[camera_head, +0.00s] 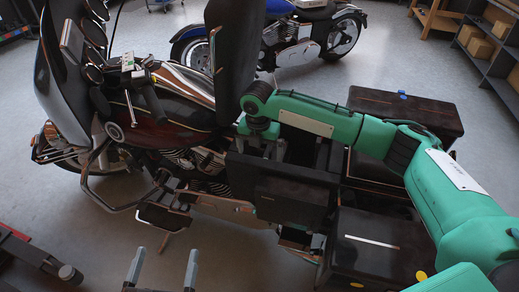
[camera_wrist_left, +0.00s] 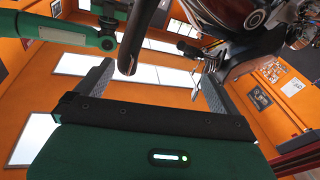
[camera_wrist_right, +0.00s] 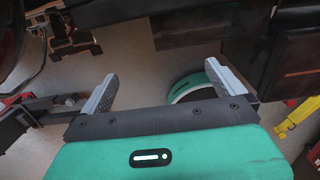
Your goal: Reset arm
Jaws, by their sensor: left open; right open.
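My right arm reaches in from the right in the head view. Its gripper (camera_head: 261,145) points down over the dark side case (camera_head: 295,195) of the near motorcycle (camera_head: 165,110). In the right wrist view the right gripper (camera_wrist_right: 158,85) has its fingers apart with nothing between them. My left gripper (camera_head: 164,262) is at the bottom of the head view, below the motorcycle and apart from it. In the left wrist view the left gripper (camera_wrist_left: 152,82) has its fingers spread and empty. Part of the motorcycle shows beyond it there.
A blue motorcycle (camera_head: 300,35) stands at the back. Shelves with boxes (camera_head: 480,47) are at the upper right. Red and black lift equipment (camera_head: 35,253) lies at the lower left. Grey floor (camera_head: 100,225) is clear between it and the motorcycle.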

